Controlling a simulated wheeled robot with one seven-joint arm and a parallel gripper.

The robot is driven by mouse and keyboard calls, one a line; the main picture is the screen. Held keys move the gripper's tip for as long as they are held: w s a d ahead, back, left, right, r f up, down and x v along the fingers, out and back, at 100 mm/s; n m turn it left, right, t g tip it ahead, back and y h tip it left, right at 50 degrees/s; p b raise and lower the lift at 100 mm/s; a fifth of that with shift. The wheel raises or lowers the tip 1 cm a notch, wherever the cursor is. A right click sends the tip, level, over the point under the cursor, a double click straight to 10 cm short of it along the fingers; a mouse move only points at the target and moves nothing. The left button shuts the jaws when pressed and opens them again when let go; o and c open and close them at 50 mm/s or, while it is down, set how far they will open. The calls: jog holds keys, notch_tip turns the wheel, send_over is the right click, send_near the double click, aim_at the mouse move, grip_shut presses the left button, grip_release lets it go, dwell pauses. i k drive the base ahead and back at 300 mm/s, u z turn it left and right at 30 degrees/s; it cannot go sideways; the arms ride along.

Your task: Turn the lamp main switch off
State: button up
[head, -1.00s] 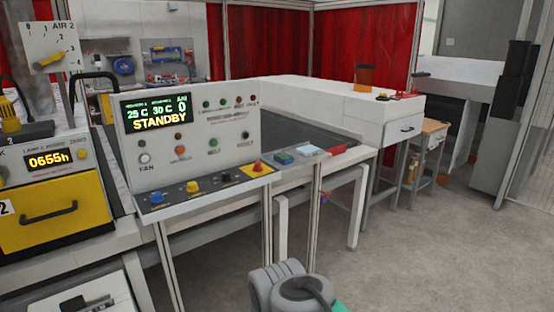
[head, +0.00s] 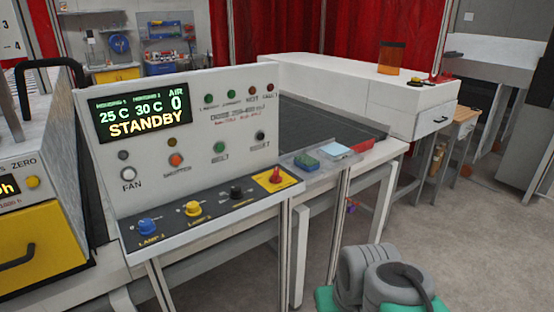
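The control panel (head: 105,145) stands at the left of the head view, its display (head: 144,115) reading STANDBY. Its sloped lower ledge carries a blue knob (head: 147,227) labelled LAMP 1, a yellow knob (head: 193,209) apparently labelled LAMP 2, a black knob (head: 236,193), and a red knob (head: 276,175) on a yellow plate at the right end. No label clearly reading lamp main switch is legible. The red knob looks like a main switch, but its setting cannot be told. My gripper is not visible.
A yellow-fronted unit (head: 42,245) with a black handle stands left of the panel. A green item (head: 305,162) and a pale blue item (head: 336,150) lie right of the panel. A long white machine housing (head: 340,80) stands behind. Floor at the right is open.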

aim_at(276, 178)
jog(key=u, duration=0.45)
jog(key=i, duration=0.75)
jog(key=u, duration=0.6)
jog(key=i, duration=0.5)
jog(key=z, duration=0.05)
